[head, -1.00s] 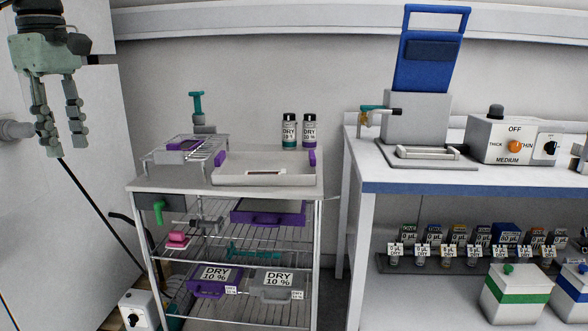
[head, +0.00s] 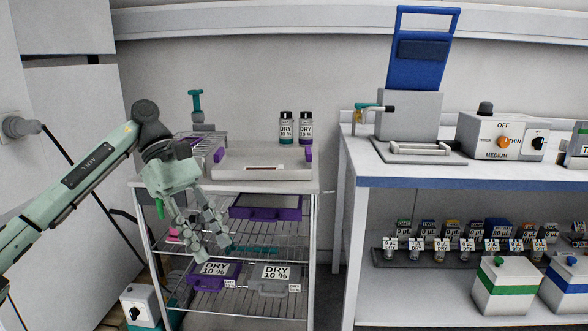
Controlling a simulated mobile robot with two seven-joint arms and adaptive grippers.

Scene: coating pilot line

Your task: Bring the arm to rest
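My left arm (head: 75,182) comes in from the left edge. Its gripper (head: 213,251) hangs in front of the left side of the wire-shelf cart, pointing down and slightly right. The two fingers stand apart with nothing visible between them, so it is open and empty. It hides part of the cart's shelves and the pink item there. My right gripper is not in view.
The cart carries a white tray (head: 285,170), a wire rack (head: 197,147) and two DRY bottles (head: 286,128). Purple (head: 213,275) and grey (head: 271,280) boxes sit below. A blue-edged bench (head: 450,182) with a control box (head: 497,138) stands right.

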